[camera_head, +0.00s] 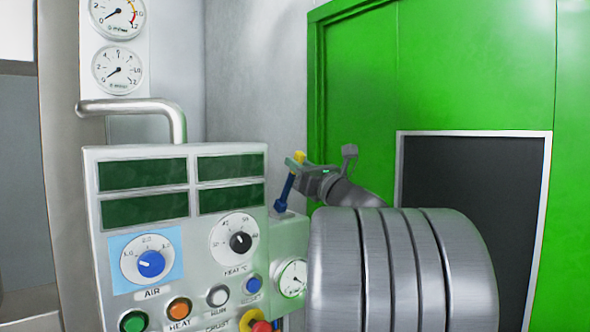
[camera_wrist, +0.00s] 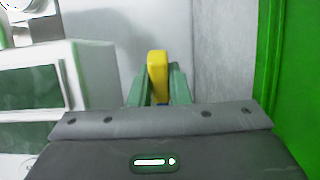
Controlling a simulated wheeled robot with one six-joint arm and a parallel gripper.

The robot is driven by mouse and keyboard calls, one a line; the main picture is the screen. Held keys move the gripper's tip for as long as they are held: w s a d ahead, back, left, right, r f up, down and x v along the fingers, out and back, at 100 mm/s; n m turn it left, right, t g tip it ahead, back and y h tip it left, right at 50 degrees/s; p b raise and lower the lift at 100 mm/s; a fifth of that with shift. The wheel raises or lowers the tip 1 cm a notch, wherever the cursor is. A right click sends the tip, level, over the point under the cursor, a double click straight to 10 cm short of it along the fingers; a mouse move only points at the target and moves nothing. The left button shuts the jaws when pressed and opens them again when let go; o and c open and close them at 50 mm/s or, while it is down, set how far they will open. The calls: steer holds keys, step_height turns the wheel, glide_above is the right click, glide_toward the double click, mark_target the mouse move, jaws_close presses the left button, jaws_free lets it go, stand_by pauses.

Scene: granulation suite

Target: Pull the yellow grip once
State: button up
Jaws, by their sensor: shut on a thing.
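The yellow grip (camera_head: 299,157) tops a blue lever (camera_head: 285,190) that rises from the right side of the control panel. In the wrist view the yellow grip (camera_wrist: 158,76) stands upright between the two green fingers of my gripper (camera_wrist: 158,88). My gripper (camera_head: 297,163) reaches it from the right in the head view and is shut on it. The blue lever shows only as a small patch below the grip in the wrist view.
The grey control panel (camera_head: 225,290) carries dark displays, knobs and coloured buttons. A small gauge (camera_head: 292,278) sits below the lever. A bent metal pipe (camera_head: 140,106) rises behind the panel. A green door (camera_head: 470,70) with a dark window stands at the right.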

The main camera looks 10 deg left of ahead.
steer(key=shift+f, duration=0.1)
steer(key=s+d+f+b, duration=0.1)
steer(key=d+b, duration=0.1)
steer(key=b, duration=0.1)
steer(key=shift+s+f+b, duration=0.3)
steer(key=shift+f+b, duration=0.05)
steer(key=shift+f, duration=0.05)
